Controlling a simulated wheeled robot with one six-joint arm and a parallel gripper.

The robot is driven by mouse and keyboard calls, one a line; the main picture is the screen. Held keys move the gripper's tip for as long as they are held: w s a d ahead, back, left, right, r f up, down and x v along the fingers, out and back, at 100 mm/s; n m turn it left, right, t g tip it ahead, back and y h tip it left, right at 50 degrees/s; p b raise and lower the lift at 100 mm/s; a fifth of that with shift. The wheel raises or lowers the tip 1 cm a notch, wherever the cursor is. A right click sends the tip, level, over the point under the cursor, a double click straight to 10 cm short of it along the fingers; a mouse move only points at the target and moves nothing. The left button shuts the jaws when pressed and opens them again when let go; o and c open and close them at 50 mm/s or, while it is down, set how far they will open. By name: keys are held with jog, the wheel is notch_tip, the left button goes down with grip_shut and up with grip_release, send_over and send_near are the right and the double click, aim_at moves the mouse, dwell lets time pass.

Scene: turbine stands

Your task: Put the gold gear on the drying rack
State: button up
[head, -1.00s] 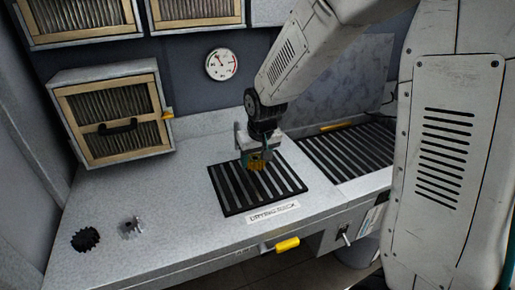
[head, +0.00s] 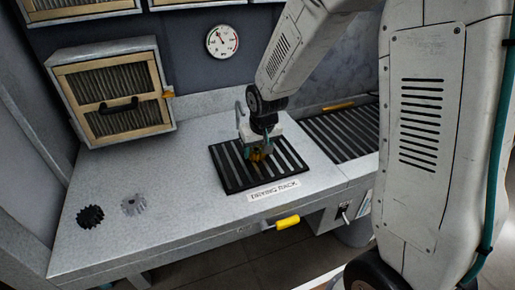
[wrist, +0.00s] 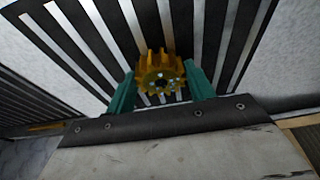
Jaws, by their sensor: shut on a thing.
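The gold gear (wrist: 160,77) is between the two green fingers of my gripper (wrist: 163,92) in the wrist view, with its toothed rim and centre hole showing. In the head view my gripper (head: 257,153) is shut on the gold gear (head: 257,156), which is partly hidden by the fingers. Both are over the drying rack (head: 232,178), a black slatted rack with a "DRYING RACK" label in front. The rack's slats also show behind the gear in the wrist view (wrist: 205,35). I cannot tell whether the gear touches the slats.
A black gear (head: 90,216) and a silver gear (head: 133,205) lie on the grey worktop at left. A second slatted area (head: 345,132) is to the right of the rack. A filter box (head: 112,98) stands at the back left. The worktop between is clear.

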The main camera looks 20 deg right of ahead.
aim_at(260, 155)
jog(key=shift+f, duration=0.3)
jog(key=o, duration=1.6)
jog(key=shift+o, duration=0.2)
jog(key=shift+r, duration=0.15)
jog(key=shift+v, duration=3.4)
